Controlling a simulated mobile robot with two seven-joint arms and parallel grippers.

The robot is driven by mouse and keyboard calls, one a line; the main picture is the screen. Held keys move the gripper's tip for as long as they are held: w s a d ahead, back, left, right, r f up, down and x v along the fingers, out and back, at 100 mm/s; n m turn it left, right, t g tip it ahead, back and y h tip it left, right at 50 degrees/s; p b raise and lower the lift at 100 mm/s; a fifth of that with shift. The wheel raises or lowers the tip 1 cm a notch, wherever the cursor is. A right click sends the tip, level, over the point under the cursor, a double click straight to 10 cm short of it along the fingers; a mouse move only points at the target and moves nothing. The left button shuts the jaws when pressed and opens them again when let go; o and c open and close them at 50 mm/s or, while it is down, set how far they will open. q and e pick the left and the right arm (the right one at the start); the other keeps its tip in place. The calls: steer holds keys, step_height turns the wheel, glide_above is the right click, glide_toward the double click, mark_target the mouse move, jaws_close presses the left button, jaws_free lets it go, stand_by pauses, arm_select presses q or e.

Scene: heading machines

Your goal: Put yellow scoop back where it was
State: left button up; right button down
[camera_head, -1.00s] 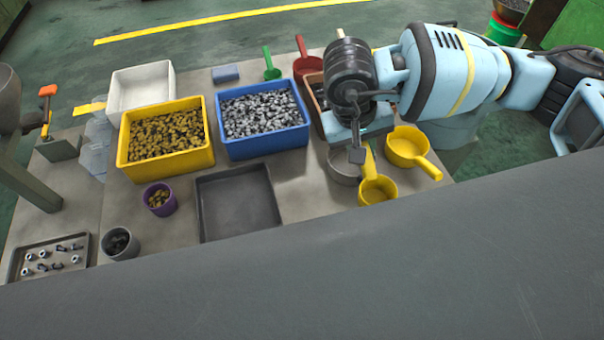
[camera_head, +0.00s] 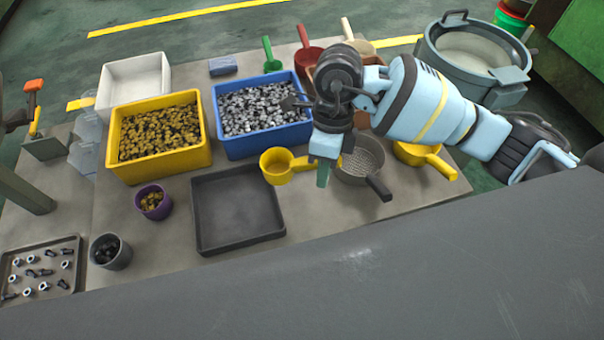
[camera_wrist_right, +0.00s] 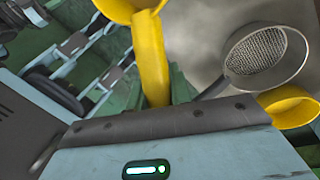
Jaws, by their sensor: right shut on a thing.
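A yellow scoop (camera_head: 276,168) is held by my right gripper (camera_head: 318,166), its cup pointing left near the grey tray's upper right corner. My right gripper is shut on its handle; the wrist partly hides the grip. In the right wrist view the held scoop's yellow handle (camera_wrist_right: 150,60) rises from the gripper, with part of its cup cut off at the top edge. A second yellow scoop (camera_head: 424,156) lies on the table at the right, beyond the sieve, partly hidden by my arm. It also shows in the right wrist view (camera_wrist_right: 291,106). My left gripper is not visible.
A metal sieve (camera_head: 362,162) lies right of the gripper. The empty grey tray (camera_head: 282,222) is at left-front. Blue (camera_head: 262,142) and yellow (camera_head: 165,164) bins of parts stand behind. Green (camera_head: 270,62), red (camera_head: 308,55) and cream (camera_head: 352,42) scoops lie farther back.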

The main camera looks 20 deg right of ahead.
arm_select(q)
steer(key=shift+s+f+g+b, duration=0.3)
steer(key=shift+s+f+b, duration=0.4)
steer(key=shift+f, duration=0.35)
arm_select(e)
steer(key=shift+w+a+f+m+t+y, duration=0.25)
steer(key=shift+f+m+t, duration=0.25)
steer(key=shift+m, duration=1.6)
steer(key=shift+w+a+f+m+t+y, duration=0.15)
steer(key=shift+w+a+f+m+t, duration=0.3)
steer(key=shift+m, duration=1.65)
steer(key=shift+s+a+f+m+t+y, duration=0.15)
steer(key=shift+f+m+t, duration=0.35)
steer(key=shift+m, duration=1.6)
steer(key=shift+w+d+f, duration=0.1)
steer(key=shift+f, duration=0.05)
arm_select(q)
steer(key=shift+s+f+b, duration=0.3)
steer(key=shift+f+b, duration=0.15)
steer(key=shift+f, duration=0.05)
arm_select(e)
steer(key=shift+s+d+f+x, duration=0.1)
steer(key=shift+d+x, duration=0.25)
steer(key=shift+x, duration=1.25)
steer(key=shift+s+d+f+x, duration=0.1)
steer(key=shift+d+x, duration=0.25)
steer(key=shift+x, duration=1.25)
steer(key=shift+d+f+x, duration=0.1)
steer(key=shift+d+x, duration=0.25)
steer(key=shift+x, duration=1.3)
